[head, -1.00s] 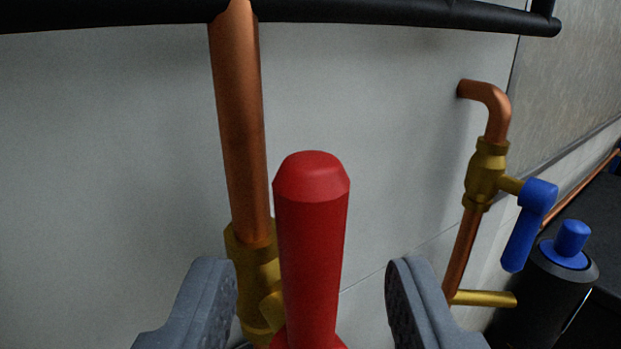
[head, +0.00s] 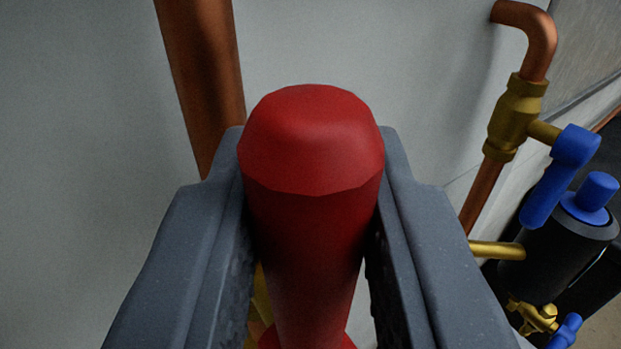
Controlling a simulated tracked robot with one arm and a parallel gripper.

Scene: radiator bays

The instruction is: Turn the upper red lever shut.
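One red lever (head: 312,180) stands upright in the middle of the head view, its rounded top towards me. My gripper (head: 311,230) has one grey finger on each side of it, and the pads look pressed against its sides. Below, the lever narrows and thin gaps show beside it. Its brass valve body (head: 259,305) is mostly hidden behind the lever and the left finger. No second red lever is in view, so I cannot tell its rank by height.
A copper pipe (head: 205,80) runs up the pale wall behind the lever. At right are a brass valve (head: 514,115) with a blue lever (head: 562,175), and a dark cylinder with a blue cap (head: 590,200). Wall at left is clear.

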